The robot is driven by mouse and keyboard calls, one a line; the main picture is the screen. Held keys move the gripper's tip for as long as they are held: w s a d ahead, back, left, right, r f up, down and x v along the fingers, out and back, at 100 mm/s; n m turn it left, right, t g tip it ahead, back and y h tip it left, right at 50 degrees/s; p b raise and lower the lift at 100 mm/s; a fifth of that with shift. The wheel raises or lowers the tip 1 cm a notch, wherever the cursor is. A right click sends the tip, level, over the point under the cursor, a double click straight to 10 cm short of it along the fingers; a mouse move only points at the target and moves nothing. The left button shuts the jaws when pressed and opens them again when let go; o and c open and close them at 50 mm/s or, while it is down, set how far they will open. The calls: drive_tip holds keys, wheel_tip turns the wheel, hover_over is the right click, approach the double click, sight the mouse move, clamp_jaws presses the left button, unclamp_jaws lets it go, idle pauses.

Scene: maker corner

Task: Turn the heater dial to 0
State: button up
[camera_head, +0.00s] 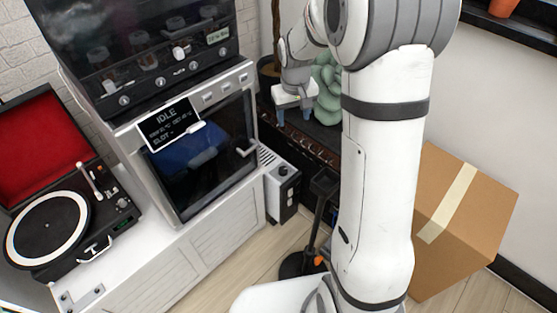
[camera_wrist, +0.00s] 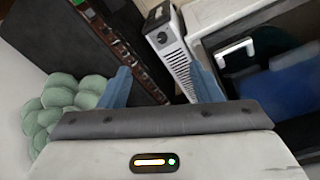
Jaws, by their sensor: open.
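The heater (camera_head: 272,190) is a narrow white box with a black front panel and vents on top, standing right of the white cabinet. Its dark dial (camera_head: 284,170) is on the upper part; its setting is too small to read. In the wrist view the heater (camera_wrist: 178,62) lies ahead between the fingers, with a dark knob (camera_wrist: 161,38) near its top end. My gripper (camera_head: 293,115) has two blue fingers, spread apart with nothing between them. It is behind and above the heater in the head view, apart from it. The fingers also show in the wrist view (camera_wrist: 160,68).
An oven-like machine (camera_head: 205,150) with an IDLE screen stands on the white cabinet (camera_head: 205,250), beside a record player (camera_head: 50,230). A green plant (camera_head: 328,88) is close to my gripper. A cardboard box (camera_head: 465,225) and a black stand (camera_head: 303,262) are on the right side.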

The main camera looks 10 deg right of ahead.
drive_tip(key=w+f+b, duration=0.2)
drive_tip(key=w+f, duration=0.2)
drive_tip(key=f, duration=0.3)
drive_tip(key=w+f+b, duration=0.1)
drive_tip(key=w+f, duration=0.2)
drive_tip(key=f, duration=0.4)
drive_tip(key=n+g+b, duration=0.1)
drive_tip(key=n+b, duration=0.1)
drive_tip(key=b, duration=0.2)
hover_over(283, 170)
drive_tip(key=f, duration=1.7)
drive_tip(key=shift+s+a+f, duration=0.1)
drive_tip(key=shift+a+f, duration=0.1)
drive_tip(key=f, duration=0.2)
drive_tip(key=f+b, duration=0.1)
drive_tip(key=f, duration=0.5)
drive_tip(key=shift+d+b, duration=0.25)
drive_tip(key=shift+b, duration=0.15)
drive_tip(key=shift+c, duration=0.4)
drive_tip(key=c, duration=0.9)
drive_tip(key=shift+a, duration=0.15)
